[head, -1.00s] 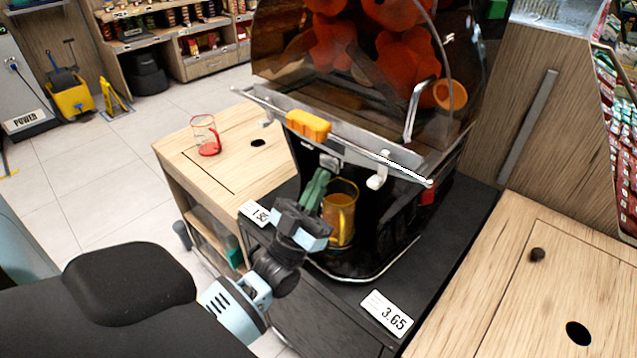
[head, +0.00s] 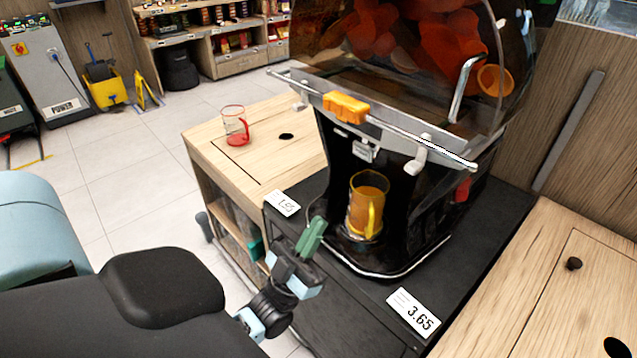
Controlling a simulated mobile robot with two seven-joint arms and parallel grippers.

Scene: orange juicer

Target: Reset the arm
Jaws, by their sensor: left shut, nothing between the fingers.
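My left gripper (head: 312,238) is shut and empty, its green fingers together. It is in front of the juicer, over the front edge of the black counter, apart from everything. The orange juicer (head: 345,150) stands on the black counter (head: 310,205), with oranges behind its dark clear cover. A yellow-handled jug (head: 367,207) holding orange juice stands upright on the juicer's base under the spout. My right gripper is not in view.
A clear jug with a red base and handle (head: 236,127) stands on the wooden counter (head: 215,150) at left. Another wooden counter (head: 540,270) is at right. Price labels (head: 412,312) lie on the black counter. Open tiled floor lies at left.

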